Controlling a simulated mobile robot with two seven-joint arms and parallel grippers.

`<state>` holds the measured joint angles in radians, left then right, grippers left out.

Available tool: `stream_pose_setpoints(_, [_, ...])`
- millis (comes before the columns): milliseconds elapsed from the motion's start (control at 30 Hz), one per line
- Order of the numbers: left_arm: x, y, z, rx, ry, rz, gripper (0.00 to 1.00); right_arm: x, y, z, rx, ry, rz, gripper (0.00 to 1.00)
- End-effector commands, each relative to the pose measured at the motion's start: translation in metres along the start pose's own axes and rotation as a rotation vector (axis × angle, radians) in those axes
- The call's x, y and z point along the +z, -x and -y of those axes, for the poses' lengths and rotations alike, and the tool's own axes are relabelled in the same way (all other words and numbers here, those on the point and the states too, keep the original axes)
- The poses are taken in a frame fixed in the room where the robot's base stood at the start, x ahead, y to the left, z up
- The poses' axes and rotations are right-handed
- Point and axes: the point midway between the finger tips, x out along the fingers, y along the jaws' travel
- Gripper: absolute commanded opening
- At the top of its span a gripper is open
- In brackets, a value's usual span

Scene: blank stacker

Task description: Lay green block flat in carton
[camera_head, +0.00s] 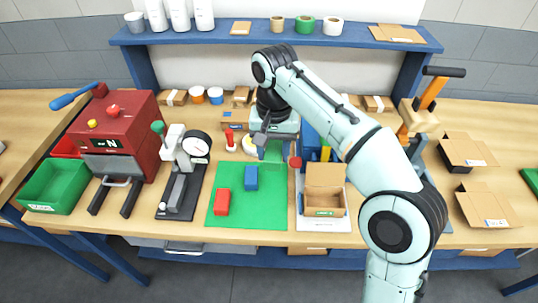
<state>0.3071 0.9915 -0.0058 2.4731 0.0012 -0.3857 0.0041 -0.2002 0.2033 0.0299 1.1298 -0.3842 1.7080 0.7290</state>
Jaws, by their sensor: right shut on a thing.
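The open brown carton (324,203) stands on the table right of the green mat, its flap raised at the back. My right gripper (272,142) hangs over the back of the mat, behind and to the left of the carton. It is shut on the green block (273,153), which shows below the fingers and is partly hidden by them. I cannot tell whether the block touches the mat. My left gripper is out of view.
A red block (222,202) and a blue block (251,178) lie on the green mat (266,210). A dial gauge stand (182,170), a red machine (118,135) and a green bin (58,186) stand left. Flat cartons (485,205) lie right.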

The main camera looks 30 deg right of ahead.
Motion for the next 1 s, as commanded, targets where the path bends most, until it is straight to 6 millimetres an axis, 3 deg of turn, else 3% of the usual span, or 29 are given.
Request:
stream_pose_setpoints(300, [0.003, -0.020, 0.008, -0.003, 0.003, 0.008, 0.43, -0.008, -0.028, -0.079, 0.002, -0.775, 0.004, 0.16])
stream_pose_setpoints(533, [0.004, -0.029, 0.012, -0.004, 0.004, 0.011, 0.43, -0.004, -0.043, -0.125, 0.000, -1.290, 0.001, 0.16])
stream_pose_setpoints(700, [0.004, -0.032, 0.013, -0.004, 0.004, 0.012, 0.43, -0.002, -0.047, -0.140, 0.000, -1.480, -0.001, 0.16])
stream_pose_setpoints(1000, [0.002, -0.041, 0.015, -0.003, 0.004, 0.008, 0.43, -0.001, -0.058, -0.143, 0.000, -1.522, -0.001, 0.16])
